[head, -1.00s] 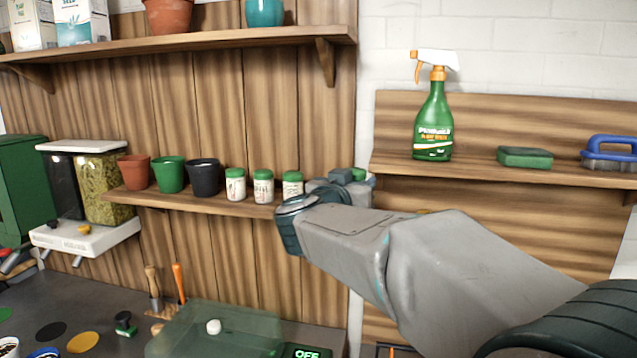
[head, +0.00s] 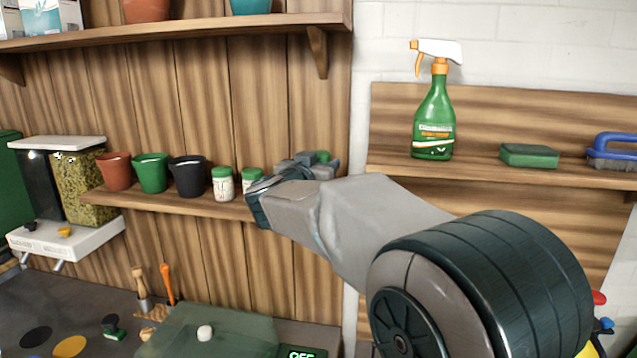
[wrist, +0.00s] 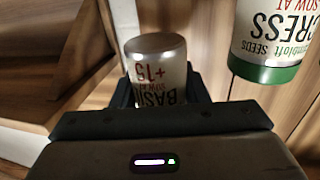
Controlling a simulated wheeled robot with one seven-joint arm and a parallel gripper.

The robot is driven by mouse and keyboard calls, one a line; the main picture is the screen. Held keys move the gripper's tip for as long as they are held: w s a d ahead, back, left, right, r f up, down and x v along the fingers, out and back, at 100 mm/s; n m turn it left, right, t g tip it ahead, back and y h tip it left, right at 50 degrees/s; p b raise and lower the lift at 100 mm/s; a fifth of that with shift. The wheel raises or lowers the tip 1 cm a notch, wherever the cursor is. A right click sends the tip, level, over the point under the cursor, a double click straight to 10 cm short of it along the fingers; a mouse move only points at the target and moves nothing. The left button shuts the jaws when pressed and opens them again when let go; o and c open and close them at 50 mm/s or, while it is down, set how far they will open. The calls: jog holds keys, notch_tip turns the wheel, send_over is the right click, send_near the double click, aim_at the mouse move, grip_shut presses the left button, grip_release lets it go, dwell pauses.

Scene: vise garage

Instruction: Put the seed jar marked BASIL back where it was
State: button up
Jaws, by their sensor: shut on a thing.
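The seed jar marked BASIL (wrist: 160,75) is between my gripper's fingers in the wrist view, its lettering upside down there. My gripper (head: 312,163) is shut on it. In the head view only the jar's green lid (head: 323,156) shows above the gripper, at the right end of the small shelf (head: 190,204). I cannot tell whether the jar's base touches the shelf. Another seed jar (wrist: 270,35), its label ending in "RESS", stands apart beside it in the wrist view.
Two green-lidded jars (head: 222,184) (head: 252,178) show left of my gripper; black (head: 188,178), green (head: 150,174) and terracotta (head: 116,172) pots stand farther left. A higher shelf (head: 180,30) hangs above. At right, a shelf (head: 480,170) holds a spray bottle (head: 433,120) and green sponge (head: 529,155).

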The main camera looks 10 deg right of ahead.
jog(key=shift+w+a+f, duration=0.1)
jog(key=shift+w+f, duration=0.25)
jog(key=shift+w, duration=0.15)
jog(key=shift+f, duration=1.9)
jog(key=shift+f, duration=0.2)
jog(key=o, duration=0.7)
jog(key=shift+r, duration=0.25)
jog(key=b+v, duration=0.2)
jog(key=v, duration=1)
